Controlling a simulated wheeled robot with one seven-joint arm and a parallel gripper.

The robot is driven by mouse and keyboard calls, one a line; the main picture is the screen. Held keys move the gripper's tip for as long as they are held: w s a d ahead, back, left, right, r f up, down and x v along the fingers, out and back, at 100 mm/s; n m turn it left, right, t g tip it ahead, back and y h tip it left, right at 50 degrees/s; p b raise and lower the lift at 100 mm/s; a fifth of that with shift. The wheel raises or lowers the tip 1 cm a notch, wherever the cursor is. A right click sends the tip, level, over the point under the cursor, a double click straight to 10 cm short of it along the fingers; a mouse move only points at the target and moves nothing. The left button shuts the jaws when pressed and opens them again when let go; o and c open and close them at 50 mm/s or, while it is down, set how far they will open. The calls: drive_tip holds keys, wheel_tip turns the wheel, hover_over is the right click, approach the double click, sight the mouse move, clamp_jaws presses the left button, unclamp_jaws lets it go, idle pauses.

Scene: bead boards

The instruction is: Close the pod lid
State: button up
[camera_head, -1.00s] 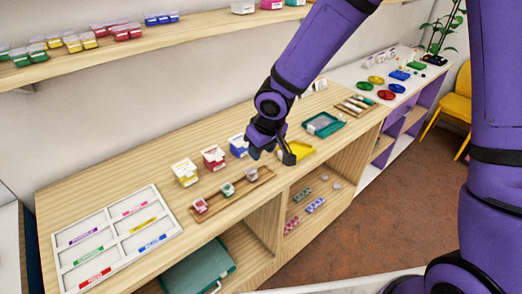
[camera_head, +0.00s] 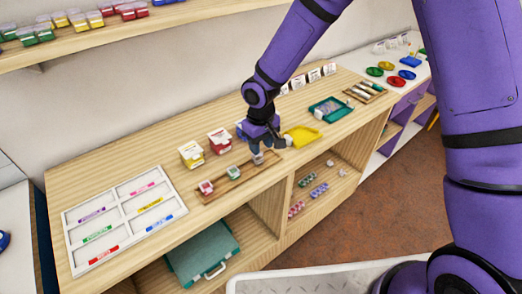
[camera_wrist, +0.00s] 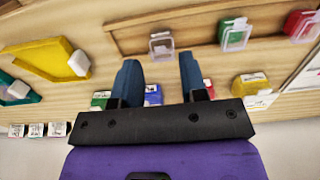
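Three small clear-lidded pods sit in a row in a long wooden tray (camera_head: 240,183). One is red (camera_head: 206,187), one green (camera_head: 233,172) and one pale (camera_head: 257,158). In the wrist view the pale pod (camera_wrist: 161,46) lies just beyond my fingertips, between their lines, with the green pod (camera_wrist: 235,35) and red pod (camera_wrist: 301,24) to its right. My gripper (camera_wrist: 158,60) is open and empty, pointing down over the pale pod's end of the tray in the head view (camera_head: 262,149). I cannot tell how far each lid is open.
Behind the tray stand a yellow box (camera_head: 191,154), a red box (camera_head: 219,140) and a partly hidden blue box (camera_head: 240,129). A yellow tray (camera_head: 303,137) and teal tray (camera_head: 331,109) lie to the right. A white sorting board (camera_head: 123,189) lies left.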

sight(261, 162)
drive_tip(key=shift+f, duration=1.45)
drive_tip(key=c, duration=0.6)
drive_tip(key=shift+s+d+f+t+y, duration=0.15)
drive_tip(key=shift+s+f+t+y, duration=0.25)
drive_tip(key=shift+t, duration=0.25)
drive_tip(key=shift+s+d+f+t+y, duration=0.15)
drive_tip(key=shift+f+t+y, duration=0.1)
drive_tip(key=shift+t+y, duration=0.35)
drive_tip(key=shift+f+t, duration=0.2)
drive_tip(key=shift+t, duration=0.25)
drive_tip(key=shift+d, duration=0.1)
